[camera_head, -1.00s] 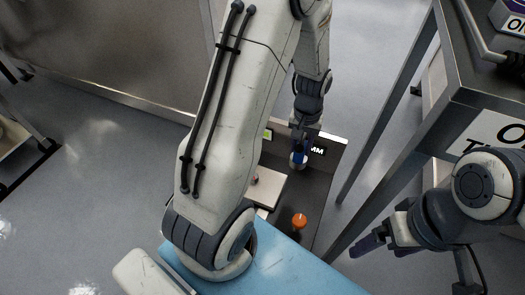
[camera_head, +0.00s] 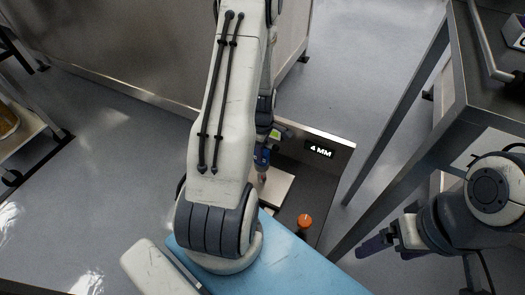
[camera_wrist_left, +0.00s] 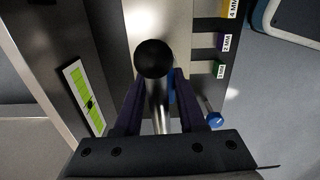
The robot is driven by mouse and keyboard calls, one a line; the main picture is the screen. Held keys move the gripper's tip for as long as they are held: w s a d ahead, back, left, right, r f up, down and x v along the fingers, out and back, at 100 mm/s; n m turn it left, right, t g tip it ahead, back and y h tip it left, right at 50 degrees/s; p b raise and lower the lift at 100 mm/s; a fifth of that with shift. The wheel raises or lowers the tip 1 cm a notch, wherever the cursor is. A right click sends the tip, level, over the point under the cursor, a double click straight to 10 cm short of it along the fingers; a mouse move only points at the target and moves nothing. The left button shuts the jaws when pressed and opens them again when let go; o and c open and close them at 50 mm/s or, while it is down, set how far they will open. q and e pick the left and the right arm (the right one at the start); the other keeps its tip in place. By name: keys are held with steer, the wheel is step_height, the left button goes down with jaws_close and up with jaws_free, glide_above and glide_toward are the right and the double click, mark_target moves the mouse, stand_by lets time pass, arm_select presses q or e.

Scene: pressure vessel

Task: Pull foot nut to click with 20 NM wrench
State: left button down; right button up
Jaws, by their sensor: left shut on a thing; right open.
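My left gripper (camera_head: 262,160) reaches down over a dark open tray (camera_head: 318,178) in the head view, partly behind my own arm. In the left wrist view its purple fingers (camera_wrist_left: 159,85) are shut on a metal shaft (camera_wrist_left: 160,108) with a black ball-shaped end (camera_wrist_left: 154,59). I cannot read whether this tool is the 20 NM wrench. A blue part shows beside the shaft. My right gripper (camera_head: 376,246) is open and empty near the lower right of the head view, beside a metal table. I cannot make out the foot nut.
The tray holds a pale block (camera_head: 276,188) and an orange-capped item (camera_head: 304,220); its wall bears a "4 MM" label. The wrist view shows a blue knob (camera_wrist_left: 215,119), coloured size labels and a green-marked panel (camera_wrist_left: 82,96). A metal table (camera_head: 470,100) stands right.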

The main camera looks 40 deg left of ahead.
arm_select(q)
steer(key=shift+r, duration=0.1)
steer(key=shift+f+b, duration=2.05)
steer(key=shift+f, duration=2)
